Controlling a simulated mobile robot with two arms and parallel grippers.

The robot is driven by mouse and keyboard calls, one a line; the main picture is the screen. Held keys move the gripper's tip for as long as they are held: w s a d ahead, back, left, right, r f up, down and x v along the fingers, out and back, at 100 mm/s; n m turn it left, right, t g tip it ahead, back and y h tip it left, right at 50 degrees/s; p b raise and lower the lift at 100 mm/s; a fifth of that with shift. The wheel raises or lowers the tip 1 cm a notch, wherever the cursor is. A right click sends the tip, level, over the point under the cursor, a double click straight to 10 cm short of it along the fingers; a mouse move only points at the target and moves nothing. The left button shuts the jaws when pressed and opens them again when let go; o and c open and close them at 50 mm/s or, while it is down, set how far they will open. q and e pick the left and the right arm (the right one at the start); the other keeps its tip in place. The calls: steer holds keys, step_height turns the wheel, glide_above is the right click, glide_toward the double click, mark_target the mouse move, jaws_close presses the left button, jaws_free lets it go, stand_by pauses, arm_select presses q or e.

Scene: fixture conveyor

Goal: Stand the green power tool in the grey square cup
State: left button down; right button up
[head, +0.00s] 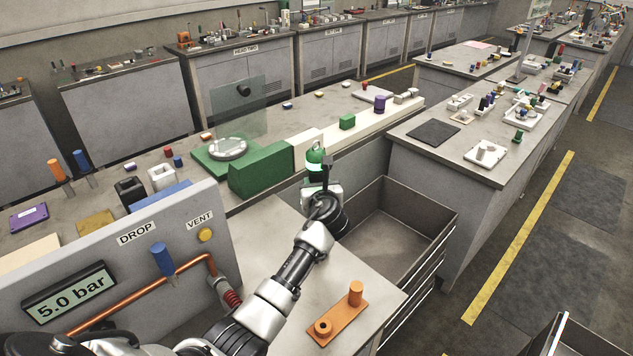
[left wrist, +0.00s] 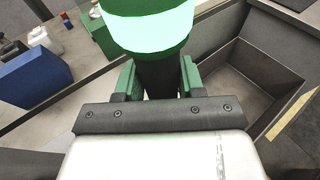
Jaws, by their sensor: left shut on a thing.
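The green power tool (head: 315,157), with a pale glowing band, is upright in my left gripper (head: 321,186), above the near side of the open drawer. In the left wrist view the tool (left wrist: 148,28) fills the top centre. There the left gripper (left wrist: 158,78) is shut around its dark lower part, with a green pad on each side. I cannot tell which is the grey one. Both are well left of the gripper. My right gripper is not in view.
A green block (head: 262,172) and a blue box (head: 163,196) lie between gripper and cups. The gauge panel (head: 140,262) rises in front of the cups. An open drawer (head: 385,240) is beneath the gripper. An orange fixture (head: 338,318) sits on the near counter.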

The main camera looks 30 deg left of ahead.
arm_select(q)
steer(key=shift+r+p, duration=0.25)
steer(key=shift+p, duration=0.15)
stand_by(0.3)
steer(key=shift+f, duration=0.2)
steer(key=shift+f, duration=0.25)
steer(key=shift+f+b, duration=0.65)
steer(key=shift+f, duration=0.05)
steer(key=shift+f+b, duration=0.45)
steer(key=shift+f, duration=0.55)
steer(key=shift+f+b, duration=0.95)
steer(key=shift+f, duration=0.45)
